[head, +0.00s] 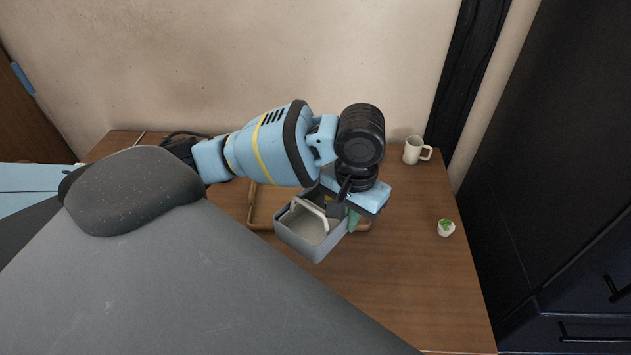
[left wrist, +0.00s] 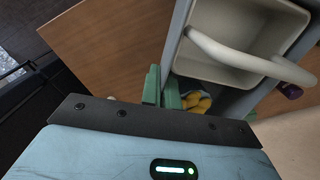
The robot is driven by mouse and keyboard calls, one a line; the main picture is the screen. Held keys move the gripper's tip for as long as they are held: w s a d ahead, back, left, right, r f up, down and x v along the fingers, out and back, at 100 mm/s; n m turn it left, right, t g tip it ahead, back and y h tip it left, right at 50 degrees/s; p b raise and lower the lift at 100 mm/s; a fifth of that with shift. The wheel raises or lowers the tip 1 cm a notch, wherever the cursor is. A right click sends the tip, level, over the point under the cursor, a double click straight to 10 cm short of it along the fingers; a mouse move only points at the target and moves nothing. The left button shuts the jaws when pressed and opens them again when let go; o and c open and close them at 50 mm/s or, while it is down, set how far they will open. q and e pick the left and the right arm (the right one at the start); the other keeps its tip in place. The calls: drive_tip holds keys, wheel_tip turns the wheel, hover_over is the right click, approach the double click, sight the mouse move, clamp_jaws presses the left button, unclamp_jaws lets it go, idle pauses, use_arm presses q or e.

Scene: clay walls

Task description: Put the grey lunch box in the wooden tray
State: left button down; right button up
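The grey lunch box (head: 291,238) is an open, pale-lined box with a white handle. My left gripper (head: 346,209) is shut on its right wall, one finger inside and one outside. In the left wrist view the lunch box (left wrist: 234,58) fills the upper right, and the green finger pads of the left gripper (left wrist: 162,88) pinch its wall. The wooden tray (head: 253,210) lies on the table behind and beneath the box, which hides much of it. I cannot tell the exact gap between them. My right gripper is not in view.
A white mug (head: 414,150) stands at the back right of the wooden table (head: 415,285). A small white cup with green (head: 446,228) is near the right edge. Yellow round things (left wrist: 197,102) show past the fingers. The front right is clear; dark cabinets (head: 570,150) stand right.

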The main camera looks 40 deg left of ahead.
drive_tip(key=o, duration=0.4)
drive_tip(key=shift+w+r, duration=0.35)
use_arm(q)
drive_tip(key=w+a+f+m, duration=0.1)
drive_tip(key=w+a+f, duration=0.1)
drive_tip(key=w+f, duration=0.3)
drive_tip(key=w+a+f+m, duration=0.1)
drive_tip(key=w+a+f, duration=0.2)
drive_tip(key=f, duration=0.9)
drive_tip(key=w, duration=0.2)
drive_tip(key=shift+w+a+f+p, duration=0.3)
drive_tip(key=shift+w+a+f, duration=0.05)
drive_tip(key=shift+w+f, duration=0.05)
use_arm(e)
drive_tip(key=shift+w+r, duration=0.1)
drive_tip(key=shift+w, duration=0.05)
